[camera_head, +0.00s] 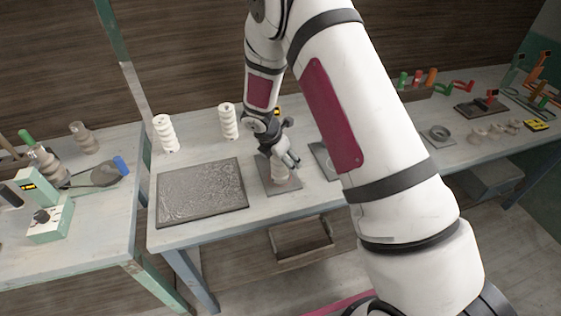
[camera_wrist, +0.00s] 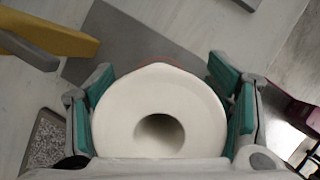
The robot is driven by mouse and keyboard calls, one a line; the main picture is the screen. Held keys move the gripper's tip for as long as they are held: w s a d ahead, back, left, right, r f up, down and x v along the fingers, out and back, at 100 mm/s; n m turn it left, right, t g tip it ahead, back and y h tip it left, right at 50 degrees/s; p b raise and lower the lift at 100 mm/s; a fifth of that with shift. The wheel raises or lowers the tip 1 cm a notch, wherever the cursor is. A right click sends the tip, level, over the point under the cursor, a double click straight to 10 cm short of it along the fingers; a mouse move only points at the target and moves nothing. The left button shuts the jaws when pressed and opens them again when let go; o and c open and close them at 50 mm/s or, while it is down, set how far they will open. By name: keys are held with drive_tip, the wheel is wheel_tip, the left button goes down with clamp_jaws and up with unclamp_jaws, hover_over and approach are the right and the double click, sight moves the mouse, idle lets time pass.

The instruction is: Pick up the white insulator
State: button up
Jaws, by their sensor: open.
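A white insulator (camera_head: 279,174) stands on a small grey plate (camera_head: 284,188) near the middle of the table, below my gripper (camera_head: 285,159). In the wrist view the insulator (camera_wrist: 115,115) shows from above as a white round top with a dark central hole. My gripper (camera_wrist: 163,105) is open, with one green-padded finger on each side of the insulator. I cannot tell whether either pad touches it. My gripper partly hides the insulator in the head view.
Two white ribbed insulators (camera_head: 166,134) (camera_head: 228,121) stand at the back. A dark textured tray (camera_head: 201,193) lies to the left. A yellow piece (camera_wrist: 50,36) is near my gripper in the wrist view. Small parts (camera_head: 490,131) sit on the right.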

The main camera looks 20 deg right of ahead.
drive_tip(key=c, duration=1.7)
clamp_jaws()
drive_tip(key=shift+r, duration=0.1)
